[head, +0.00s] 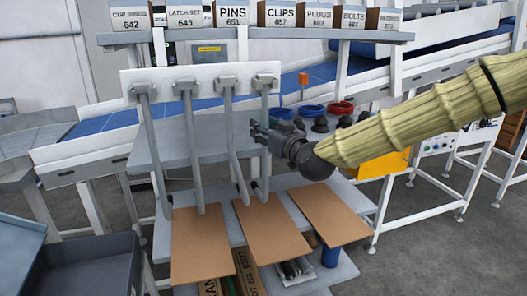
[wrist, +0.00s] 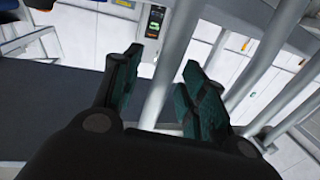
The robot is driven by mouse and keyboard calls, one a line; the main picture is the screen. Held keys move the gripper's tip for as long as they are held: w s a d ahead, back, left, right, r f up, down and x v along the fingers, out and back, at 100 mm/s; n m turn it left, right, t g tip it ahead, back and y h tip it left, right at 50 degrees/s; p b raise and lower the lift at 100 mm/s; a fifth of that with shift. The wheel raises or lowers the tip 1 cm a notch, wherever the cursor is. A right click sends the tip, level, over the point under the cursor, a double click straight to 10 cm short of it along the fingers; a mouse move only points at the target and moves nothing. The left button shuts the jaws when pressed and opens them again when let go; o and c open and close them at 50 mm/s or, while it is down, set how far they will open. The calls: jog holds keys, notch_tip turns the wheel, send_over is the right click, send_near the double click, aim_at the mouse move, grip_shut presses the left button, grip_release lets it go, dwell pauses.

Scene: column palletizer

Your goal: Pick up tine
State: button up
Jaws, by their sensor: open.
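Several grey tines hang side by side from a white rail (head: 205,84) in the head view. Their lower ends come down near the brown boards. My gripper (head: 262,134) is beside the rightmost tine (head: 266,105), below its upper bracket. In the wrist view my gripper (wrist: 162,58) is open, and one grey tine (wrist: 171,70) passes between its dark green finger pads. Gaps show on both sides of the tine. The gripper body hides the tine's near part. Other tines (wrist: 262,55) stand to the right of the fingers.
Brown boards (head: 203,245) lie on a low shelf under the tines. A shelf of labelled boxes (head: 232,17) is above. A blue conveyor (head: 100,124) runs behind. Coloured bins (head: 341,108) and a yellow box (head: 383,166) are behind my arm. A dark bin (head: 92,268) is at lower left.

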grip_shut()
jog(key=shift+r, duration=0.2)
dwell(0.6)
